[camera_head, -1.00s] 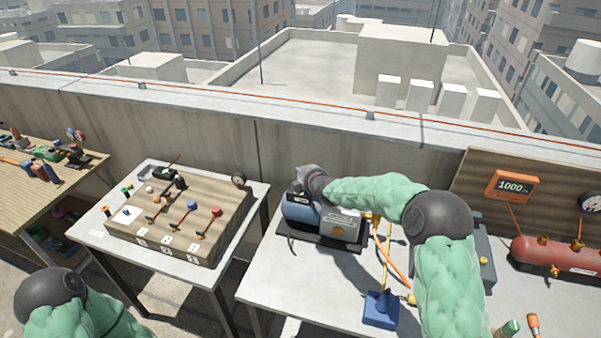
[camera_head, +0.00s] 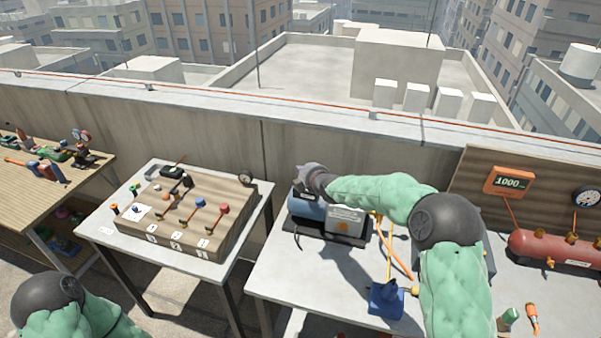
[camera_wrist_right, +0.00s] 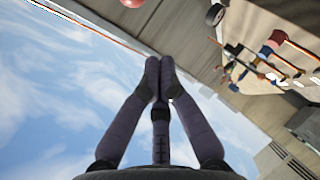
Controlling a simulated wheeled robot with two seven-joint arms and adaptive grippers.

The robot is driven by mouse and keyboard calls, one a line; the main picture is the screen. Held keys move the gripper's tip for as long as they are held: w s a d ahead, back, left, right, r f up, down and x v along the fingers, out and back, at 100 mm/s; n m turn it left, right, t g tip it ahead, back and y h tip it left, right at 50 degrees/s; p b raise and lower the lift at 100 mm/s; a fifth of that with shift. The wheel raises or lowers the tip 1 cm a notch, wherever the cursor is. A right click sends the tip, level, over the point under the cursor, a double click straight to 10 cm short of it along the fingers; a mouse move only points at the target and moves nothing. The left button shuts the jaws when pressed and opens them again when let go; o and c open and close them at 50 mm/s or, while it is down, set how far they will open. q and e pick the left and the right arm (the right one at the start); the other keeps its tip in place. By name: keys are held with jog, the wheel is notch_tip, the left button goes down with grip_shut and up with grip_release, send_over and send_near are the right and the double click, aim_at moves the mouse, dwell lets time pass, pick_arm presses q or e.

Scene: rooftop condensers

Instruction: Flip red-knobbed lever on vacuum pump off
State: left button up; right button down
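The vacuum pump (camera_head: 347,220), a blue cylinder with a grey box on a dark base, stands on the middle table. My right gripper (camera_head: 303,170) is over its back left end and hides part of it. In the right wrist view the fingers of the right gripper (camera_wrist_right: 160,66) are together at the tips, with nothing seen between them. A round red knob (camera_wrist_right: 132,2) is cut off by the top edge of that view, apart from the fingertips. I cannot make out the pump's lever in the head view. My left gripper is out of view; only part of the left arm shows.
A wooden board (camera_head: 205,232) with several coloured-knob levers stands on the table to the left. A blue stand (camera_head: 386,299) and orange hoses are right of the pump. A red tank (camera_head: 560,252) and orange display (camera_head: 508,183) are farther right. A wall runs behind.

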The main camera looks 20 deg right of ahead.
jog(key=d+v, duration=0.1)
jog(key=v, duration=0.7)
jog(key=shift+s+r+p, duration=0.15)
jog(key=shift+s+p, duration=0.05)
jog(key=shift+p, duration=0.25)
